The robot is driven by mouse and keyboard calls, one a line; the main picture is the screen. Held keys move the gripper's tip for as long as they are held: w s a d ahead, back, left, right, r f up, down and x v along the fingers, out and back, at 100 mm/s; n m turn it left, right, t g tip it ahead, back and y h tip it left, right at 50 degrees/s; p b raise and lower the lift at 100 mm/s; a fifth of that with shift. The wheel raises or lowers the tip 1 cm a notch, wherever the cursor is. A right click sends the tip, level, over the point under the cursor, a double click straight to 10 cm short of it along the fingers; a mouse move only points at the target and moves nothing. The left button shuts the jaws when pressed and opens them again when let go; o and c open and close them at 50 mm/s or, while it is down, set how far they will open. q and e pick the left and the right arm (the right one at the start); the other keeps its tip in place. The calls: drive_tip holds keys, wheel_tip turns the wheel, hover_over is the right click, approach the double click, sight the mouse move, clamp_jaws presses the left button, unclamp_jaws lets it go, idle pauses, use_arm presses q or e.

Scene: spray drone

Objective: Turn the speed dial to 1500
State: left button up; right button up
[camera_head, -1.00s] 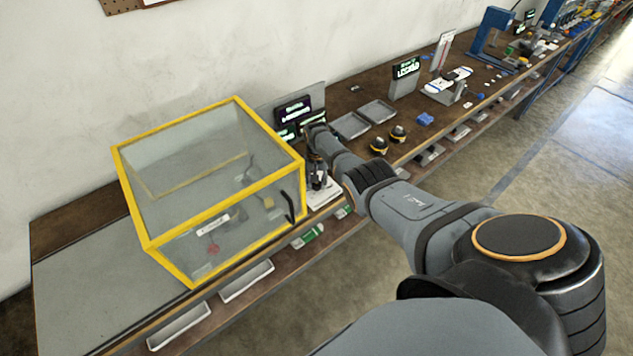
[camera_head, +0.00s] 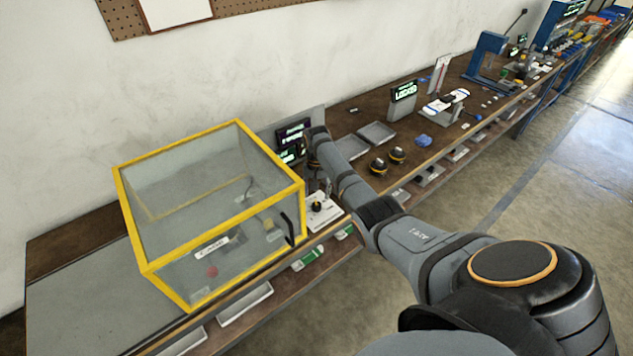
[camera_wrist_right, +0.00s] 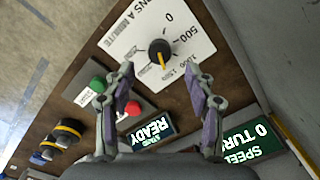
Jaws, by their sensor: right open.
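The speed dial (camera_wrist_right: 159,53) is a round black knob with a yellow pointer on a white plate (camera_wrist_right: 190,45) marked 0, 500, 1000, 1500. In the head view the dial (camera_head: 316,206) sits on the bench just right of the yellow-framed box. My right gripper (camera_wrist_right: 160,72) is open, with its two fingers apart on either side of the view and the knob between and beyond their tips, apparently untouched. In the head view the right gripper (camera_head: 319,187) hangs over the plate, partly hidden by my arm. The speed display (camera_wrist_right: 258,143) reads 0. My left gripper is out of view.
The clear box with yellow frame (camera_head: 210,215) stands close left of the dial. A green button (camera_wrist_right: 98,84) and a red button (camera_wrist_right: 133,108) are beside the plate, near a READY display (camera_wrist_right: 155,132). Black-and-yellow knobs (camera_head: 379,166) and trays (camera_head: 377,132) are further right.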

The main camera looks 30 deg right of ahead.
sight(317, 205)
wheel_tip(317, 205, up, 6)
drive_tip(key=shift+f, duration=0.15)
idle(0.5)
